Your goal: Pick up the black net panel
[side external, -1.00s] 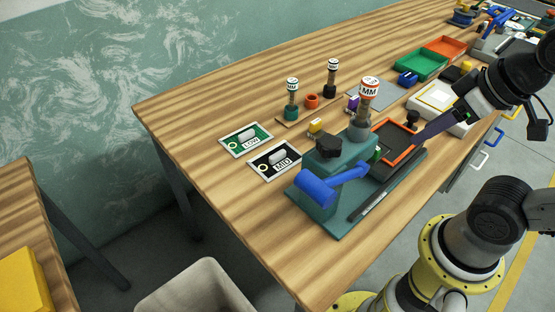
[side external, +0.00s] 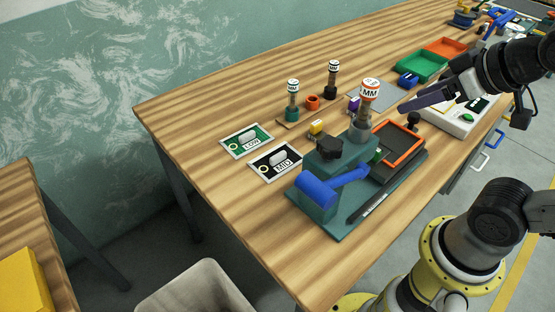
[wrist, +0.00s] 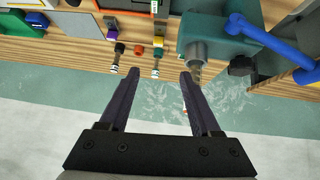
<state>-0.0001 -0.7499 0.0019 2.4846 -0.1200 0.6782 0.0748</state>
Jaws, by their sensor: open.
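The black net panel (side external: 275,160), a dark flat plate with a pale border, a grey handle and a "MID" label, lies on the wooden bench near its left end. A similar green panel (side external: 246,141) marked "LOW" lies just behind it. My gripper (side external: 407,105) is to the right in the side view, raised above the bench, well away from both panels. In the wrist view my gripper (wrist: 157,75) has its two dark fingers wide apart with nothing held between them. I cannot make out the black panel in the wrist view.
A teal fixture (side external: 335,225) with a blue lever stands right of the black panel, with a tall "MM"-labelled post (side external: 367,97). Two shorter labelled posts (side external: 292,100) (side external: 332,78) stand behind. Green (side external: 420,66) and orange (side external: 444,47) trays lie farther back. The bench left of the panels is clear.

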